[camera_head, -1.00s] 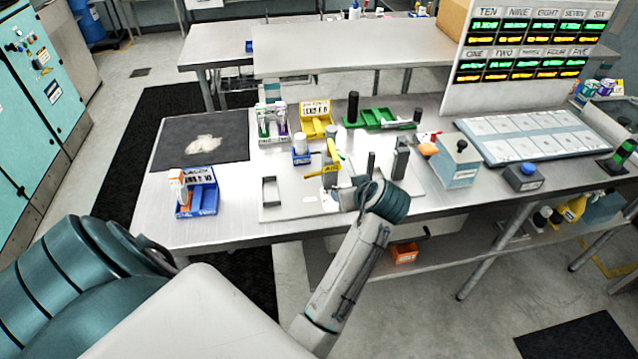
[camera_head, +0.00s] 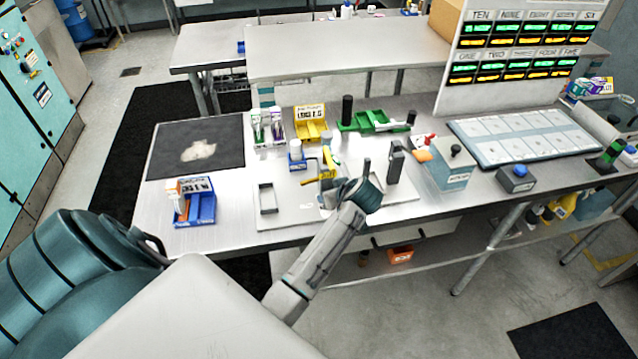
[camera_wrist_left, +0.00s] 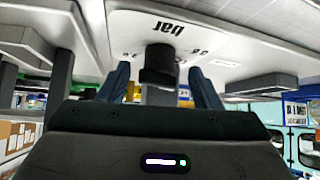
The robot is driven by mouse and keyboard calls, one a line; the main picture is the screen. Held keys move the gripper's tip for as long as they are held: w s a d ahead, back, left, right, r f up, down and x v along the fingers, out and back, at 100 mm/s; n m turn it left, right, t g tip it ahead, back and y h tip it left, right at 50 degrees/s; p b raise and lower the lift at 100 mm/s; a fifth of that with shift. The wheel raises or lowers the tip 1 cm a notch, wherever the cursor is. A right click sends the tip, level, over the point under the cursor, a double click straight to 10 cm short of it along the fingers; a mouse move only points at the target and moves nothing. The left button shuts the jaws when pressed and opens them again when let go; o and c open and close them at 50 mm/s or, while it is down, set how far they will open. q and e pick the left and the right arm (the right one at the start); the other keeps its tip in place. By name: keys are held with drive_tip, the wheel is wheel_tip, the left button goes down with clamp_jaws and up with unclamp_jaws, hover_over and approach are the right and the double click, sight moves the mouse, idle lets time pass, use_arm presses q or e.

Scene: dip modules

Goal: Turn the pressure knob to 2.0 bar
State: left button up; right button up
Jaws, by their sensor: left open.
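The knob (camera_wrist_left: 160,64) shows in the left wrist view as a dark, short cylinder in front of a pale panel (camera_wrist_left: 225,42) printed with "bar", upside down. Small scale marks beside it are too small to read, and I cannot tell its setting. My left gripper (camera_wrist_left: 160,88) is open, its two dark blue fingers on either side of the knob; I see no clear contact. In the head view my left gripper (camera_head: 345,188) is over the work table's front middle, beside a yellow part (camera_head: 326,174), and the knob cannot be made out. My right gripper is not in view.
A dark upright post (camera_head: 394,162) stands close right of my gripper, and an open grey frame (camera_head: 267,198) lies to its left. A blue holder (camera_head: 200,208) stands at the table's left front. A grey box (camera_head: 450,168) with a black knob stands right. A dark mat (camera_head: 170,160) lies back left.

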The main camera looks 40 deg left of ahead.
use_arm(q)
drive_tip(key=d+r, duration=0.1)
drive_tip(key=s+d+r+b, duration=0.1)
drive_tip(key=d, duration=0.1)
drive_tip(key=shift+r+n, duration=0.2)
drive_tip(key=shift+n, duration=0.2)
drive_tip(key=b+v, duration=0.3)
drive_tip(key=v, duration=0.4)
drive_tip(key=s+a+f+m+h, duration=0.1)
drive_tip(key=s+f+m+h, duration=0.1)
drive_tip(key=s+f+m, duration=0.5)
drive_tip(key=s+f+m+h, duration=0.1)
drive_tip(key=s+f, duration=0.1)
drive_tip(key=f, duration=0.9)
drive_tip(key=s+d+f+m+h+b, duration=0.1)
drive_tip(key=s+f+m, duration=0.1)
drive_tip(key=f, duration=0.9)
drive_tip(key=s+d+f+m+g+h+b, duration=0.1)
drive_tip(key=s+f, duration=0.2)
drive_tip(key=f, duration=0.8)
drive_tip(key=shift+s+d, duration=0.15)
drive_tip(key=shift+s, duration=0.05)
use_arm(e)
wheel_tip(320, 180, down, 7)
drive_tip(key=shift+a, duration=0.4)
